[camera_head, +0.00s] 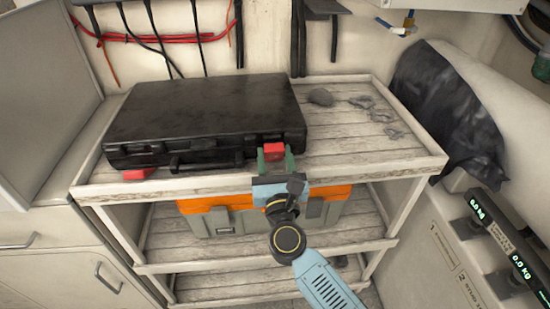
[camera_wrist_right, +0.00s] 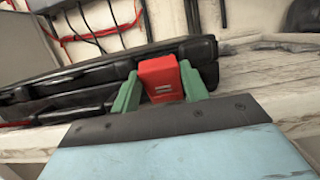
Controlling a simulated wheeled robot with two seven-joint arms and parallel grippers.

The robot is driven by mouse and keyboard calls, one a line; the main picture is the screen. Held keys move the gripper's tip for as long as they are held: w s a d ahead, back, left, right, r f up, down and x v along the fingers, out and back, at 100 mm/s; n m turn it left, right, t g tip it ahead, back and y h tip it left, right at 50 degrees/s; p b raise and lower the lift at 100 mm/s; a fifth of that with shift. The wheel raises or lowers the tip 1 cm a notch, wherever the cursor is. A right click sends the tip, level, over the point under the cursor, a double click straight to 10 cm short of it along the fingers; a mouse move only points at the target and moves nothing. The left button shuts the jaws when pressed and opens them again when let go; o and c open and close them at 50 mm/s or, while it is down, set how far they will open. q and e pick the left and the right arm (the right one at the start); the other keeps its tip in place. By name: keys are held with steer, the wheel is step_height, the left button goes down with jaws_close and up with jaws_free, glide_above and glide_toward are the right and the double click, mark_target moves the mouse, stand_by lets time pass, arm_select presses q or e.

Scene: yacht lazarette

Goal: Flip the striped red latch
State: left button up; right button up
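The striped red latch (camera_head: 273,151) is on the front right edge of the black case (camera_head: 205,118). A second red latch (camera_head: 138,173) is at the case's front left. My left gripper is not in view.
The case lies on the top shelf of a wooden rack (camera_head: 345,165). A grey and orange toolbox (camera_head: 228,220) is on the shelf below. Metal shackles (camera_head: 375,112) and a grey lump (camera_head: 320,97) lie to the right of the case. The shelf's right front is clear.

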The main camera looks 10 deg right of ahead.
steer(key=o, duration=0.4)
steer(key=r+v, duration=0.1)
steer(key=v, duration=0.6)
steer(key=s+r+v, duration=0.1)
steer(key=r+v, duration=0.1)
steer(key=v, duration=0.5)
steer(key=shift+s+f, duration=0.15)
steer(key=shift+s, duration=0.05)
